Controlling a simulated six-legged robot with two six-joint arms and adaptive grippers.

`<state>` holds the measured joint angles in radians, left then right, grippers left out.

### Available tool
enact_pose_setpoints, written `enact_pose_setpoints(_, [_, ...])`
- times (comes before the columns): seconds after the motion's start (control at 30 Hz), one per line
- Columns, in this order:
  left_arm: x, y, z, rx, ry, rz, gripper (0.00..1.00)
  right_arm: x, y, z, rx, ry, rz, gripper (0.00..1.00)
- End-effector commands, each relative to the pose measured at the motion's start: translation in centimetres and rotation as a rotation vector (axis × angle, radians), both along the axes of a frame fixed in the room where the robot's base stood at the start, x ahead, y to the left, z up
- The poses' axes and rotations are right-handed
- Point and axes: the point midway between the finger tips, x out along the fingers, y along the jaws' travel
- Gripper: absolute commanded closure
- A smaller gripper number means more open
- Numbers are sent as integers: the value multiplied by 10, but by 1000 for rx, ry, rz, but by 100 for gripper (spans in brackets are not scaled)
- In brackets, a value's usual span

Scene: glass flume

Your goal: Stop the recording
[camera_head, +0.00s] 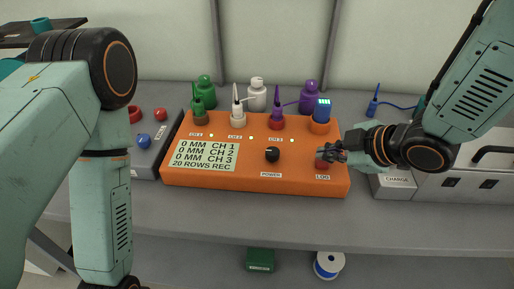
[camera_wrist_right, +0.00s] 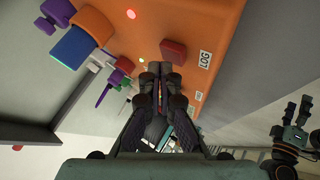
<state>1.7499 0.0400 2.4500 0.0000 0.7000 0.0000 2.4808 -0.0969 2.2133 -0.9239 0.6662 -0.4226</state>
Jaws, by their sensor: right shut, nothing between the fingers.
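The orange recorder box (camera_head: 225,178) stands on the grey bench. Its display (camera_head: 205,156) reads 0 MM for CH 1, CH 2 and CH 3, and "20 ROWS REC". The red LOG button (camera_wrist_right: 173,51) shows in the right wrist view beside its LOG label (camera_wrist_right: 205,58). My right gripper (camera_head: 331,154) is shut and empty at the button in the head view, partly hiding it. In the wrist view its fingertips (camera_wrist_right: 160,70) are just below the button; contact cannot be told. My left gripper (camera_wrist_right: 291,110) seems to show small at the right of the wrist view.
A black POWER knob (camera_head: 272,155) sits left of the button. Coloured plugs and a blue module (camera_head: 322,110) stand along the box's back edge. A small red light (camera_wrist_right: 131,14) glows on the box. A grey case (camera_head: 399,182) marked CHARGE is to the right.

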Motion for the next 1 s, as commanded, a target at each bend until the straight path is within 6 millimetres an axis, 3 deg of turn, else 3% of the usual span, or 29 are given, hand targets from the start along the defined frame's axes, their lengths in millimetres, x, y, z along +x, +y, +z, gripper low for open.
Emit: enact_pose_setpoints(1.0, [0,0,-6,0,0,0,45,0,0,-9,0,0,0,100])
